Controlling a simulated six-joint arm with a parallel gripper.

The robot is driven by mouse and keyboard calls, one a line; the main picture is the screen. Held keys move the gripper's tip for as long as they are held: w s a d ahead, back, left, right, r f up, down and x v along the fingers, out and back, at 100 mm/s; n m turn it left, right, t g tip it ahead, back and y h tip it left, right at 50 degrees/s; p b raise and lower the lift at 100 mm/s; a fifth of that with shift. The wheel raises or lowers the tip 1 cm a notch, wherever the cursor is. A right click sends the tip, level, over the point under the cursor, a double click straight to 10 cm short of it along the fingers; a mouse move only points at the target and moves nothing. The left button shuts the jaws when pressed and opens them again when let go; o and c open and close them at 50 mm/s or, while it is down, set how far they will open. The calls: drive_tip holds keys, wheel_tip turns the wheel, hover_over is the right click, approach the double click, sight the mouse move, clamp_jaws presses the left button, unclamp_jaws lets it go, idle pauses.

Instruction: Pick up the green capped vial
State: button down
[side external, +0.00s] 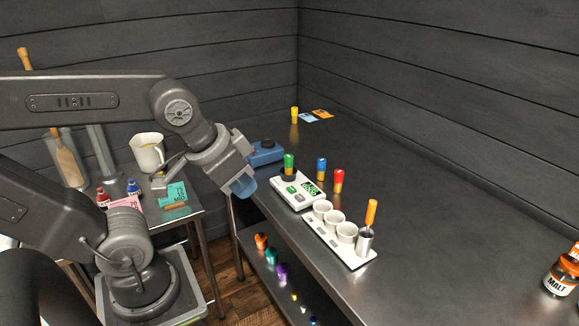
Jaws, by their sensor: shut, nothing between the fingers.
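The green capped vial (289,161) stands upright, apparently on the dark pan of a white digital scale (291,191) on the steel bench. My gripper (243,188) is to the left of the scale, near the bench's left edge and apart from the vial. It is shut and empty, pointing down and to the right. Its fingertips are small and partly hidden at this angle. A blue capped vial (321,168) and a red capped vial (338,180) stand to the right of the scale.
A blue device (266,152) sits behind the scale. In front is a white tray (327,246) with white cups and a metal cup holding an orange-handled tool (371,212). A yellow capped vial (294,114) stands far back. The bench's right side is mostly clear.

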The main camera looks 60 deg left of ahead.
drive_tip(key=c, duration=1.8)
unclamp_jaws()
drive_tip(key=o, duration=1)
drive_tip(key=n+g+y, duration=0.4)
drive_tip(key=n+g, duration=0.1)
drive_tip(key=n, duration=1.1)
hover_over(290, 157)
drive_tip(key=s+d, duration=0.1)
drive_tip(key=d, duration=0.4)
wheel_tip(290, 157, down, 3)
drive_tip(key=x, duration=0.8)
drive_tip(key=shift+a+f, duration=0.25)
drive_tip(key=shift+a, duration=0.15)
drive_tip(key=shift+a+x, duration=0.2)
drive_tip(key=shift+x, duration=2.35)
